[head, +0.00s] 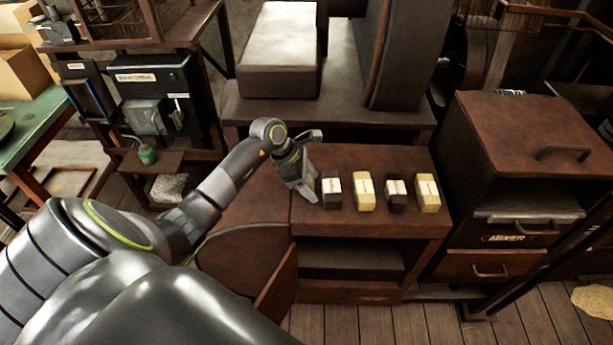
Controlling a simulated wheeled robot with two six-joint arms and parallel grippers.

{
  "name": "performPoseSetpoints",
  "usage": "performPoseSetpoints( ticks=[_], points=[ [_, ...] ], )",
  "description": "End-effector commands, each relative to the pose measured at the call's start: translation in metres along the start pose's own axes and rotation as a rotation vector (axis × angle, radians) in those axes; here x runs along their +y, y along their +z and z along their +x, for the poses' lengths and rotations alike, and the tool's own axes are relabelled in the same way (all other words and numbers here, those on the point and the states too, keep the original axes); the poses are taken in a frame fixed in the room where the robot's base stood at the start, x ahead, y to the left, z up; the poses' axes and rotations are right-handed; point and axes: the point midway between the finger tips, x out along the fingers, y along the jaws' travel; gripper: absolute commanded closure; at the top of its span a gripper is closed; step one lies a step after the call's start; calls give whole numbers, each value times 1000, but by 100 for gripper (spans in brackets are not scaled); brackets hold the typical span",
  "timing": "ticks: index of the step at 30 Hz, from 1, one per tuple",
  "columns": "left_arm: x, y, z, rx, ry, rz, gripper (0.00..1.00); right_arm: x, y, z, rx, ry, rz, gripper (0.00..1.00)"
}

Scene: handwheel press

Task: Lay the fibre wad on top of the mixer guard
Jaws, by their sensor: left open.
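Several small labelled blocks stand in a row on the brown bench: a dark one (331,191), a yellow one (364,193), another dark one (396,196) and another yellow one (427,193). Their labels are too small to read, so I cannot tell whether one is the fibre wad. A brown cabinet (530,125) at the right has a flat handled top and a front label that seems to read "MIXER"; it appears to be the mixer guard. Its top is bare apart from the handle. My left gripper (308,190) is open, pointing down just left of the first dark block. My right gripper is out of view.
A pale fibrous heap (595,301) lies on the floor at the far right. A raised shelf with a large block (280,52) stands behind the bench. The bench (370,223) has an open compartment below. A green table (35,130) is at the left.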

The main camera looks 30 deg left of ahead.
Motion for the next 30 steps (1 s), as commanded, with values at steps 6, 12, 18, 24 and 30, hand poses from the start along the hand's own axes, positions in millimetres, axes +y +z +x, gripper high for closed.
performPoseSetpoints(
  ticks=[6, 12, 18, 24, 30],
  points=[
    [1, -2, -20, 2, 5, 4, 33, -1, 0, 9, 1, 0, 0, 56],
    [2, -2, -59, 4, 6, 3, 33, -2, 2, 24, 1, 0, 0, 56],
    [1, -2, -92, 4, 4, 3, 33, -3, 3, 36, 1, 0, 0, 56],
    [1, 0, -114, 1, 2, 1, 33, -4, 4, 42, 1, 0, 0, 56],
    [0, 1, -122, 0, 0, 0, 33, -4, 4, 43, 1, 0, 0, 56]
  ],
)
